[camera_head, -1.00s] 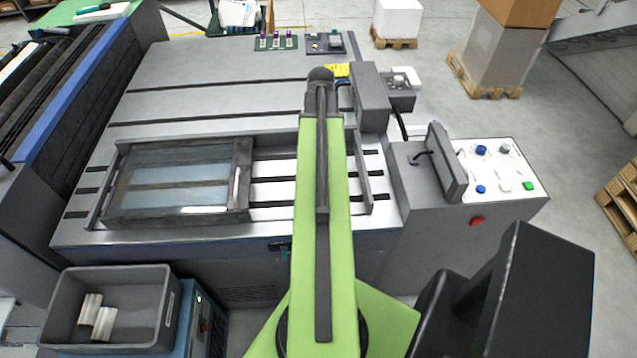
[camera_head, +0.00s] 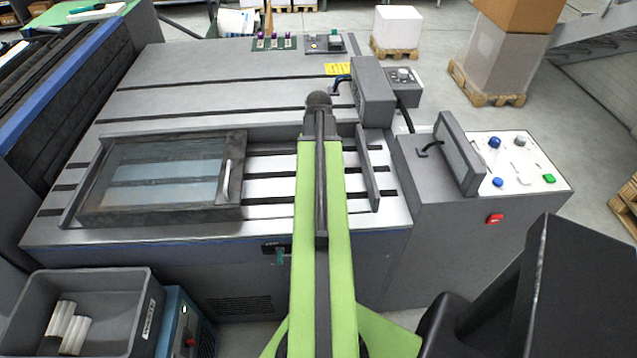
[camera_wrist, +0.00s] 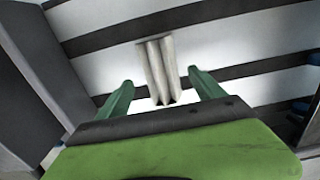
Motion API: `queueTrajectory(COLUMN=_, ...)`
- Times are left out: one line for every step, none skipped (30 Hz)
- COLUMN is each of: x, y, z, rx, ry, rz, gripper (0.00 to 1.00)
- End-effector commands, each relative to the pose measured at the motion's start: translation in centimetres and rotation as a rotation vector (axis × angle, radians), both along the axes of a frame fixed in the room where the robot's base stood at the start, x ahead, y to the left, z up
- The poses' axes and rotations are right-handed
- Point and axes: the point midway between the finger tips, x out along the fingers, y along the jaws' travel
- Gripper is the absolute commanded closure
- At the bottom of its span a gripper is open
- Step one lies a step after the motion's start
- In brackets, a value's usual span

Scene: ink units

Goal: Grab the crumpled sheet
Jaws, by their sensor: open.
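The crumpled sheet (camera_wrist: 158,72) is a pale, creased, folded strip lying on the slotted machine bed in the wrist view. My gripper (camera_wrist: 160,80) is open, with one green finger to the left of the sheet and one to the right. The sheet shows in the gap between them, apart from both fingers. I cannot tell how far the fingertips are above the bed. In the head view my arm hides both the sheet and the fingers.
A glass-lidded frame (camera_head: 160,180) lies left of my arm on the machine bed (camera_head: 200,105). A dark upright rail (camera_head: 368,168) and a control console (camera_head: 480,215) stand right. A grey bin (camera_head: 120,310) with white rolls (camera_head: 68,325) is lower left.

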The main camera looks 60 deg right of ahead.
Motion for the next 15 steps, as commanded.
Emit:
queueTrajectory(x=0.0, y=0.1, z=-1.9, rx=0.0, ry=0.0, rz=0.0, gripper=0.22)
queueTrajectory(x=0.0, y=0.1, z=-2.4, rx=0.0, ry=0.0, rz=0.0, gripper=0.22)
queueTrajectory(x=0.0, y=0.1, z=-2.8, rx=0.0, ry=0.0, rz=0.0, gripper=0.22)
queueTrajectory(x=0.0, y=0.1, z=-3.0, rx=0.0, ry=0.0, rz=0.0, gripper=0.22)
queueTrajectory(x=0.0, y=0.1, z=-3.0, rx=0.0, ry=0.0, rz=0.0, gripper=0.22)
queueTrajectory(x=0.0, y=0.1, z=-3.0, rx=0.0, ry=0.0, rz=0.0, gripper=0.22)
queueTrajectory(x=0.1, y=0.1, z=-2.9, rx=0.0, ry=0.0, rz=0.001, gripper=0.22)
queueTrajectory(x=0.1, y=0.1, z=-2.7, rx=0.0, ry=0.0, rz=0.001, gripper=0.22)
queueTrajectory(x=0.1, y=0.1, z=-2.7, rx=0.0, ry=0.0, rz=0.001, gripper=0.22)
queueTrajectory(x=0.1, y=0.1, z=-2.6, rx=0.0, ry=0.0, rz=0.001, gripper=0.22)
queueTrajectory(x=0.1, y=0.1, z=-2.6, rx=0.0, ry=0.0, rz=0.001, gripper=0.22)
queueTrajectory(x=0.1, y=0.1, z=-2.6, rx=0.0, ry=0.0, rz=0.001, gripper=0.26)
queueTrajectory(x=0.1, y=0.1, z=-2.6, rx=0.0, ry=0.0, rz=0.001, gripper=0.3)
queueTrajectory(x=0.1, y=0.1, z=-2.6, rx=0.0, ry=0.0, rz=0.001, gripper=0.34)
queueTrajectory(x=0.1, y=0.1, z=-2.6, rx=0.0, ry=0.0, rz=0.001, gripper=0.39)
